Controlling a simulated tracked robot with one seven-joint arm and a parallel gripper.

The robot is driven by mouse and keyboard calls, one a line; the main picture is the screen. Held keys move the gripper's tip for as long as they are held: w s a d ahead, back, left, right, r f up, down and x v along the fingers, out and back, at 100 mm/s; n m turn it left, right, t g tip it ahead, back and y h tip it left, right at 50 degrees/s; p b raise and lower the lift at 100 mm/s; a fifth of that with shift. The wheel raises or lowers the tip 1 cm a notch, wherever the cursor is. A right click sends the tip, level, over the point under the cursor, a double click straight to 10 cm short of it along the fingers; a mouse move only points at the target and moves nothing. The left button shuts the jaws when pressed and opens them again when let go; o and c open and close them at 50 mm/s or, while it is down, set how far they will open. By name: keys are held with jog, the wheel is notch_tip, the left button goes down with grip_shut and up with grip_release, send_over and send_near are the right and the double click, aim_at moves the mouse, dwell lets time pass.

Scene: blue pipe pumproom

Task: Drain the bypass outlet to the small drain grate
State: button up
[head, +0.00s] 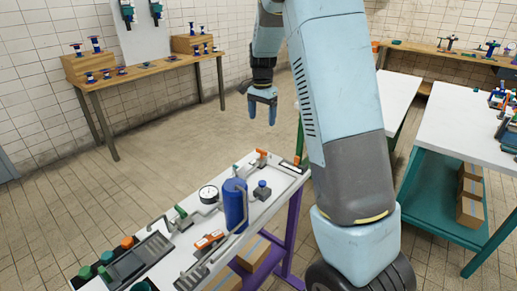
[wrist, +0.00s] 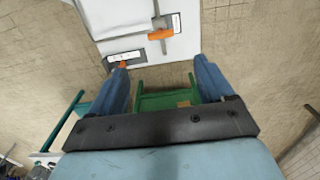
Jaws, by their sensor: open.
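A white-topped bench (head: 180,245) carries a pipe assembly with a blue cylinder (head: 235,205) and a round gauge (head: 208,194). An orange-handled valve (head: 261,153) sits near its far end; an orange handle also shows in the wrist view (wrist: 160,34). A small dark grate (head: 290,167) lies near the far end; a dark slot shows at the bench end in the wrist view (wrist: 124,57). Which fitting is the bypass outlet I cannot tell. My gripper (head: 262,118) is open and empty, pointing down beyond the bench's far end. Its two blue fingers show in the wrist view (wrist: 160,78).
A larger dark grate (head: 128,265) lies at the bench's near left. Another orange handle (head: 209,239) sits near the front edge. A wooden table (head: 150,75) stands at the back left, a white-topped teal table (head: 455,130) at right. The floor at centre back is clear.

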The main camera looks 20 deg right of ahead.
aim_at(262, 150)
notch_tip(262, 150, down, 14)
jog(key=shift+r, duration=0.1)
dwell(0.5)
